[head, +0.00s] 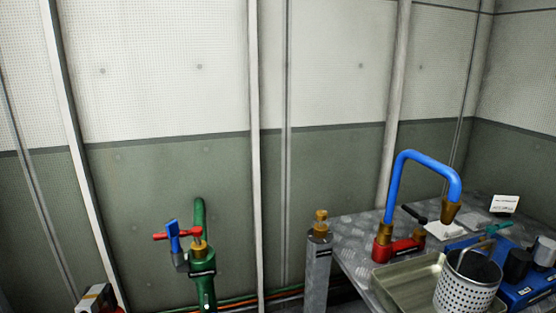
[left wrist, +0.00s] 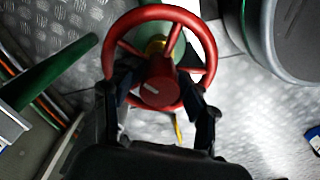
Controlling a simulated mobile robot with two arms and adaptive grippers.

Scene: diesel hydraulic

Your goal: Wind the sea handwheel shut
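A red handwheel (left wrist: 202,33) with spokes and a thick red hub (left wrist: 158,84) fills the upper middle of the left wrist view. A yellow part and a green body (left wrist: 172,45) show behind it. My left gripper (left wrist: 157,88) has its two dark fingers spread apart, one on each side of the hub, overlapping the lower part of the wheel. I cannot tell whether they touch the rim or spokes. The head view shows neither gripper.
In the head view, a green pipe (head: 204,288) carries a red handle and a blue lever (head: 173,236). A metal bench (head: 352,229) at right holds a blue curved pipe (head: 424,155), a tray (head: 409,280) and a perforated basket (head: 466,291). A large grey round body (left wrist: 285,45) stands right of the wheel.

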